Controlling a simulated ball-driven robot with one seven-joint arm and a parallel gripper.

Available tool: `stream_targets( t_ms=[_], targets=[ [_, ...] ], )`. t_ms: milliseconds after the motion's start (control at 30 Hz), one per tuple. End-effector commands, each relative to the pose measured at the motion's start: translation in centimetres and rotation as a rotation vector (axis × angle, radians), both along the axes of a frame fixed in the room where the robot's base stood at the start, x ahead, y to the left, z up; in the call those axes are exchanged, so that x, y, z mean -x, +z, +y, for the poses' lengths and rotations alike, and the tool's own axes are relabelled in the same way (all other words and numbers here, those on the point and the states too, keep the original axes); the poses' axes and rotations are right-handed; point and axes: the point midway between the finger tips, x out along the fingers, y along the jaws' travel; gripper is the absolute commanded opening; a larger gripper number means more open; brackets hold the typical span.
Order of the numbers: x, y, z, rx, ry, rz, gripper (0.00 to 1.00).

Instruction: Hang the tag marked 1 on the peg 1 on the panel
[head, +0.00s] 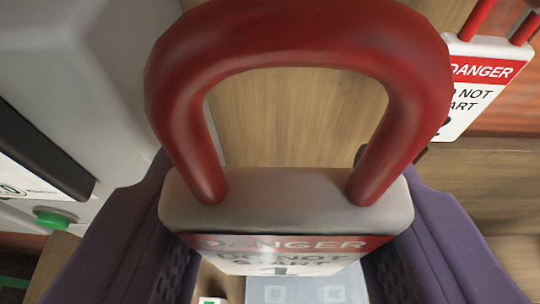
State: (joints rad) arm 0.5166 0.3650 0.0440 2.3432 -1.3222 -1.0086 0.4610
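The tag marked 1 (285,205) is close to the camera, with a thick red loop on top and a pale body. Its face has a red DANGER band and a "1", seen at a steep slant. My gripper (287,215) has purple fingers against the tag's left and right sides and is shut on it. The red loop stands up and spans the top middle of the view. Wood shows through the loop. I cannot make out peg 1; the loop hides part of the view ahead.
A second DANGER tag (484,80) with a red loop hangs at the upper right, its number mostly hidden. A grey machine housing (85,70) with a green button (55,220) fills the left side. Wooden surfaces (490,185) lie at the right. Small pale items show below.

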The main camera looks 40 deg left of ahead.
Motion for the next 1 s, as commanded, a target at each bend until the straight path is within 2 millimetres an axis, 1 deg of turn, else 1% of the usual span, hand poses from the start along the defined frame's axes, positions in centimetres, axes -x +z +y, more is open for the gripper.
stream_targets(
  t_ms=[800,1000],
  targets=[
    [-4.8,-0.7,3.5,0.000,-0.001,-0.001,0.19],
    [-5.8,-1.0,4.2,-0.001,0.000,0.001,0.19]
  ],
)
